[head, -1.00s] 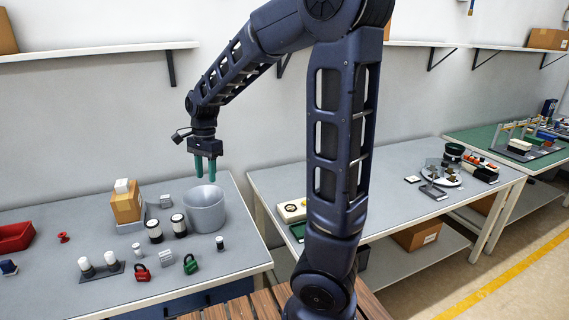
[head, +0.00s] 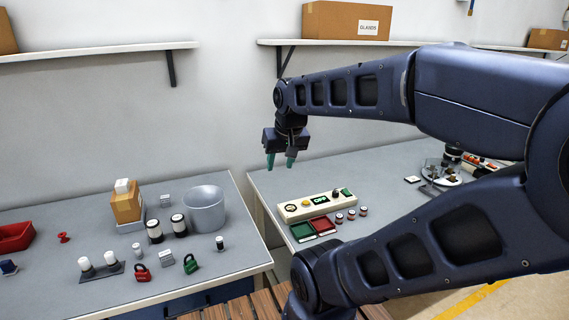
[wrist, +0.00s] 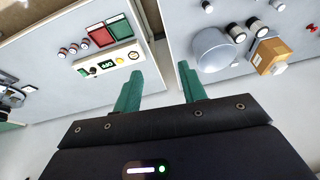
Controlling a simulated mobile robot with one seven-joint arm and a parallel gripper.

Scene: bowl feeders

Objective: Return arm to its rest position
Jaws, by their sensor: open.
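My gripper (head: 281,163) is open and empty, with its green fingers apart and pointing down. In the head view it hangs in the air in front of the wall, near the gap between the two tables. My arm is bent and folded toward the right side of the head view. In the wrist view the open fingers of my gripper (wrist: 160,90) show with nothing between them.
The left table (head: 75,210) holds a grey bowl (head: 204,210), a cardboard box (head: 126,206), padlocks and a red bin (head: 14,237). The right table (head: 350,162) holds a control panel (head: 316,205) and red and green trays. Shelves (head: 100,51) run along the wall.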

